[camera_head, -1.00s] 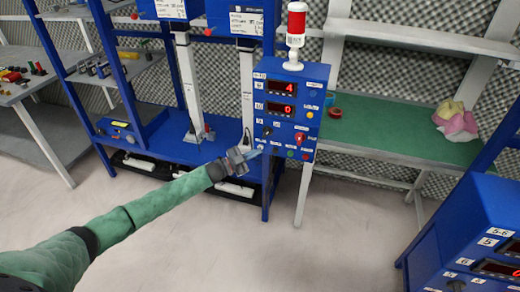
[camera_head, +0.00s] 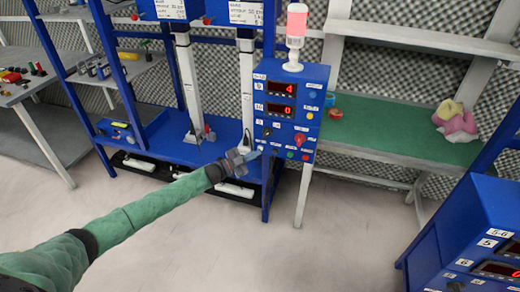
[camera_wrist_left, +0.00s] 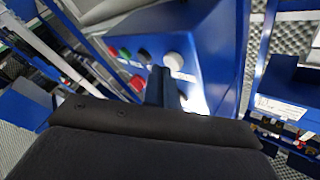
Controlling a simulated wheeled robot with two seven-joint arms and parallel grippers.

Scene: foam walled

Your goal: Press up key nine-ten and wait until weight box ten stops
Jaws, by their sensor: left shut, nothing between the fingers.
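The blue control box for nine-ten (camera_head: 285,110) has red displays reading 4 and 0, with several coloured buttons below. My left gripper (camera_head: 257,154) is shut and empty, its tip at the lower left of this panel. In the left wrist view the closed fingers (camera_wrist_left: 165,88) point at the panel beside a white button (camera_wrist_left: 174,60); whether they touch a key is hidden. Black, green and red buttons sit to its left. Two blue weight boxes with white labels hang on the rack: a left one (camera_head: 172,8) and a right one (camera_head: 245,12). My right gripper is out of view.
A beacon (camera_head: 296,22) on the control box glows pale pink. A green bench (camera_head: 400,143) with coloured cloths (camera_head: 456,122) stands behind to the right. Another blue control box (camera_head: 470,235) is at the lower right. The floor in front is clear.

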